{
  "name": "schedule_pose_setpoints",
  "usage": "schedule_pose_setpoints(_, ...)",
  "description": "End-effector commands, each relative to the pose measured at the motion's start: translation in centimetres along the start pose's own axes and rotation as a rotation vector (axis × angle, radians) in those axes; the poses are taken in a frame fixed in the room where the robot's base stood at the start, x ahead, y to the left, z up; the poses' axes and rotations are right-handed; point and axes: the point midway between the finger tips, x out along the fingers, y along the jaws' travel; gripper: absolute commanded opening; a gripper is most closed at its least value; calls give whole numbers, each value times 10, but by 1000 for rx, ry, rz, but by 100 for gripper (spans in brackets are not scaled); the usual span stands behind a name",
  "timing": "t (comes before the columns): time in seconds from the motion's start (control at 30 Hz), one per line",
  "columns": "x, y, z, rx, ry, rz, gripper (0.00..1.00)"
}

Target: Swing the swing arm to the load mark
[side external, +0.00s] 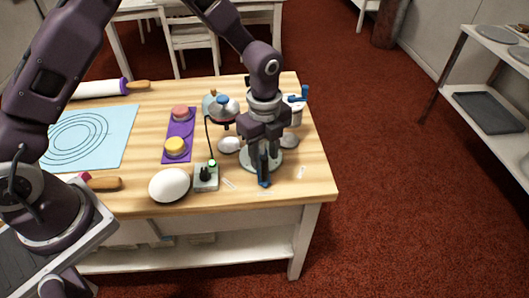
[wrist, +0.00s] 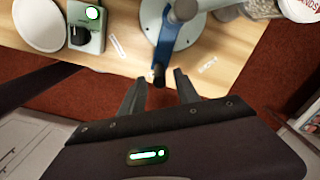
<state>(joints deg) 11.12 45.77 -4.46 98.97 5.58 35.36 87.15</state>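The swing arm (wrist: 184,37) is a blue bar with a dark knob (wrist: 158,73) at its near end. It reaches out over a pale round base (wrist: 148,14) towards the table's front edge. In the side view its blue end (side external: 264,183) shows just below my gripper (side external: 266,172). In the wrist view my gripper (wrist: 160,78) is open, with one finger on each side of the knob and gaps visible. Small white labels lie on the table left (wrist: 117,45) and right (wrist: 208,64) of the arm; their writing is too small to tell which is the load mark.
A green-grey box (side external: 206,178) with a dark knob stands left of the base, beside a white dome (side external: 170,185). A purple mat (side external: 178,136) with pink and yellow rounds lies farther left. A canister (side external: 292,116) stands behind on the right.

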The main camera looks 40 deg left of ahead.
Motion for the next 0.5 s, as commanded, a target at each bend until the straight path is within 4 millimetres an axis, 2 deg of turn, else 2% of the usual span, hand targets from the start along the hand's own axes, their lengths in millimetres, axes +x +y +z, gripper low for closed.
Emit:
schedule_pose_setpoints(0.13, -9, 0, 0, 1, 1, 0, 38)
schedule_pose_setpoints(0.5, -57, 0, 0, 0, 1, -1, 38)
